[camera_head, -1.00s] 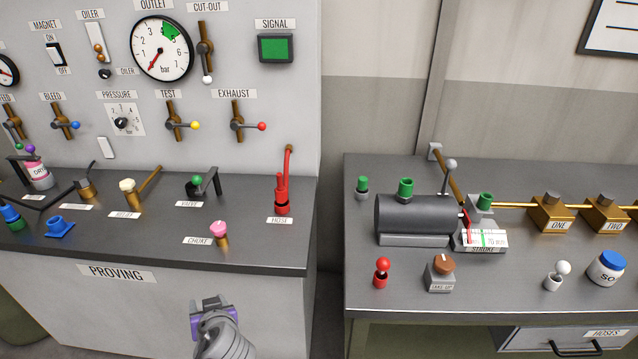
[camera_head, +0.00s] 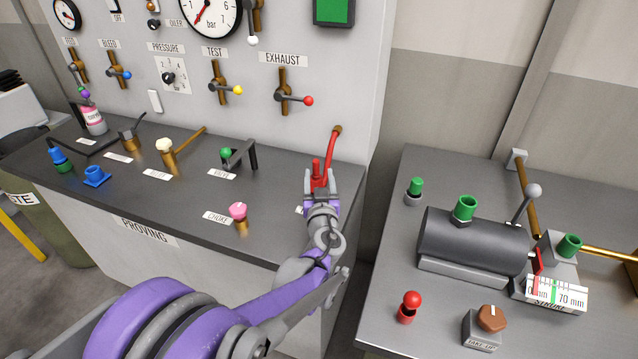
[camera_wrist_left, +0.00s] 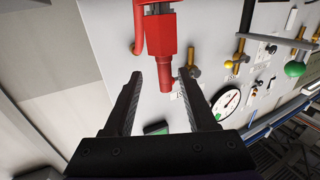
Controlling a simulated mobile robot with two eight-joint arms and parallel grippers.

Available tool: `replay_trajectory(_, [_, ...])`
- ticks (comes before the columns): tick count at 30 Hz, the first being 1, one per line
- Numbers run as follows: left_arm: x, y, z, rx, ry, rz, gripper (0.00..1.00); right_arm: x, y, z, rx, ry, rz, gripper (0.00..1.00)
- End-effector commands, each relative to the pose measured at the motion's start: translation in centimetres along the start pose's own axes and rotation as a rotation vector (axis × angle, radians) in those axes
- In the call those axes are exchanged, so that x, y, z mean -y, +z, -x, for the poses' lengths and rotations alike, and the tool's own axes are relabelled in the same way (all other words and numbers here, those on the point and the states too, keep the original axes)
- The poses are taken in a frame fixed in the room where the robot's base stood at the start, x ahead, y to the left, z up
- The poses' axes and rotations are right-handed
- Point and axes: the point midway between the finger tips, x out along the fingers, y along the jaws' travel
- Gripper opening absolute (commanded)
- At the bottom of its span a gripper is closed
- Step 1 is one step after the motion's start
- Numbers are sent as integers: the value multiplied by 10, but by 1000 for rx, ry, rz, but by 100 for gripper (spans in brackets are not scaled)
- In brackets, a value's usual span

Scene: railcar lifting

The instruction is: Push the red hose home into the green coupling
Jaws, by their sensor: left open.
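The red hose (camera_head: 331,150) stands at the right end of the proving bench, with its upper end bent to a brown joint. My left gripper (camera_head: 320,179) is at its red fitting and hides the hose's lower part. In the left wrist view the red fitting (camera_wrist_left: 162,38) has its narrow end between my open fingertips, with a gap visible on both sides. Green sockets stand on the right bench: one on the dark cylinder (camera_head: 465,208), one on a grey block (camera_head: 570,246), and a smaller capped one (camera_head: 415,188). I cannot tell which is the coupling. My right gripper is not in view.
The choke knob (camera_head: 238,212) and the valve lever (camera_head: 240,155) stand left of my gripper. The exhaust lever (camera_head: 292,98) is on the panel above. A gap separates the two benches. A red knob (camera_head: 410,305) stands on the right bench's near side.

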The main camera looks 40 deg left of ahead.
Motion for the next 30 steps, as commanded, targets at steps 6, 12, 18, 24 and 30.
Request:
replay_trajectory(6, [3,0,-18,0,-2,1,57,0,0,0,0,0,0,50])
replay_trajectory(12, [9,1,-48,1,-2,0,57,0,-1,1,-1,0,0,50])
replay_trajectory(18, [8,1,-62,0,-1,1,57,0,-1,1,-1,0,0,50])
replay_trajectory(24, [8,1,-62,1,-1,0,55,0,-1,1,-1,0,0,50])
replay_trajectory(30, [8,1,-62,1,-1,0,19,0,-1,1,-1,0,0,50])
